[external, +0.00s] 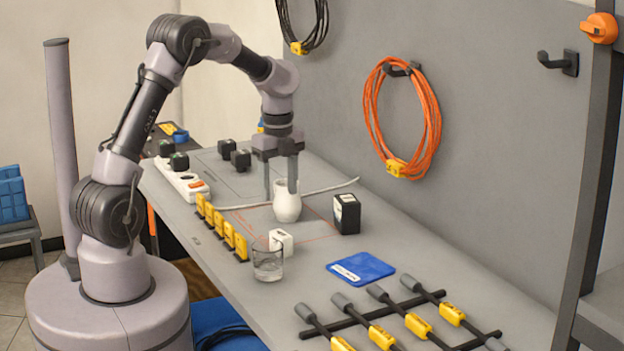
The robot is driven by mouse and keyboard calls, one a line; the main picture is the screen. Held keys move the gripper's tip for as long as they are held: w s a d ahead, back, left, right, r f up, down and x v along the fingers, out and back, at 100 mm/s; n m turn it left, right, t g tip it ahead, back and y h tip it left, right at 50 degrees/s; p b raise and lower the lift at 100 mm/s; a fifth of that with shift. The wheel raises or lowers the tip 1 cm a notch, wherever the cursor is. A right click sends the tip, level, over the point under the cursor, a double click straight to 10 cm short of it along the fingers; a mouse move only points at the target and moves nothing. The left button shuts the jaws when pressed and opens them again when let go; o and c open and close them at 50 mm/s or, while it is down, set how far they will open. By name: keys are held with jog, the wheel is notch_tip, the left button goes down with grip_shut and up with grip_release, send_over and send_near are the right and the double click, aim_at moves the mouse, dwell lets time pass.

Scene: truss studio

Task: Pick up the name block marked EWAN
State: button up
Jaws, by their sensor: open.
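No lettering reading EWAN can be made out in the external view. A small white block (281,241) stands on the bench behind a clear glass (268,263). A black block with a white label (347,214) stands further right; its label is too small to read. I cannot tell which of them, if either, is the name block marked EWAN. My gripper (280,190) points straight down, open, its two fingers apart at the white vase (287,206). The fingers overlap the vase's upper part in the picture; I cannot tell whether they touch it.
A row of yellow pieces (228,234) lines the bench's near edge, beside a white power strip (184,182). Several dark cubes (240,159) stand at the far left. A blue pad (361,268) and black rods with yellow clips (417,325) lie right. A grey panel (480,120) rises behind.

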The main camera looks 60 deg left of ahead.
aim_at(281, 234)
notch_tip(281, 234, down, 8)
jog(key=shift+f+b, duration=0.15)
jog(key=shift+b, duration=1.1)
jog(key=f+b, duration=0.1)
jog(key=f, duration=0.2)
jog(key=f+b, duration=0.1)
jog(key=f, duration=0.1)
jog(key=shift+w+a+f+b, duration=0.15)
jog(key=shift+w+f+b, duration=0.1)
jog(key=shift+b, duration=0.1)
jog(key=shift+r, duration=0.15)
jog(key=shift+c, duration=0.6)
grip_shut()
